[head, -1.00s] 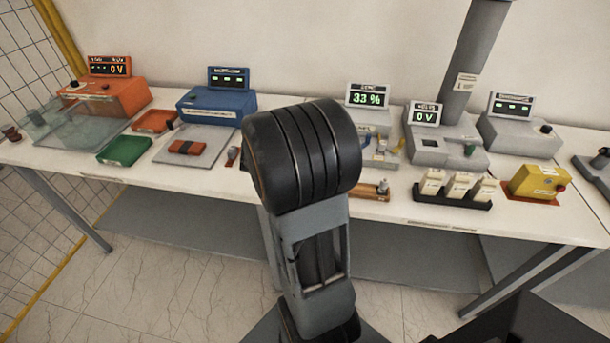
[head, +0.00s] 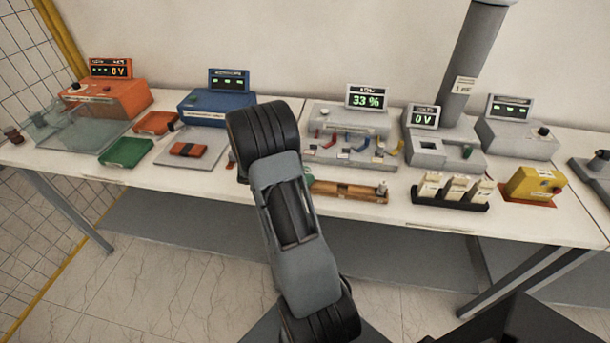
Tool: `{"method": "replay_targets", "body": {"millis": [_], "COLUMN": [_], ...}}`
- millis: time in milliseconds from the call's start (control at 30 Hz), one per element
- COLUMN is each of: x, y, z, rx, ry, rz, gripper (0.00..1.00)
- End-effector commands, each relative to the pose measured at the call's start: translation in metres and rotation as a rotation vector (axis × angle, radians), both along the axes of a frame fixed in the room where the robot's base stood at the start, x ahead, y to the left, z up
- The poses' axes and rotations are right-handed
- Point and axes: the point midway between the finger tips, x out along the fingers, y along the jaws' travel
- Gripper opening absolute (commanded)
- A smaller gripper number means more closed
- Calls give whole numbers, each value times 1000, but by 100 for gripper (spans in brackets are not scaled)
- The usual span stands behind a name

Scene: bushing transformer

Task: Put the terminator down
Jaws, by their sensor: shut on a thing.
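My arm rises in the middle foreground, and its dark rounded joint covers part of the bench. My gripper is not visible; the arm hides it or it is out of the picture. I cannot pick out the terminator with certainty, nor see what the gripper holds. A wooden block (head: 345,190) lies at the front of the bench with a small metal cylinder (head: 381,188) at its right end. A grey panel (head: 335,150) with coloured leads and a 33 % display (head: 367,99) stands behind it.
On the left stand an orange unit (head: 110,98), a blue unit (head: 205,108), a green tray (head: 125,152) and a grey mat (head: 205,142). On the right are a 0 V tester (head: 430,150), a black rack (head: 450,202) of pale bottles and a yellow box (head: 533,182).

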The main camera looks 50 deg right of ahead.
Motion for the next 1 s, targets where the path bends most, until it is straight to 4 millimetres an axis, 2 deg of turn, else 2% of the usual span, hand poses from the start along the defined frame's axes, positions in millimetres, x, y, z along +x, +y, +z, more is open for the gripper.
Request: {"method": "replay_targets", "body": {"millis": [467,500,700,767,1000], "x": [0,0,0,0,0], "y": [0,0,0,0,0], "z": [-7,-7,-6,-6,-4], "rx": [0,0,0,0,-1], "ry": [-1,-1,-1,-1,-2], "rz": [0,0,0,0,-1], "gripper": [2,28,47,51,51]}}
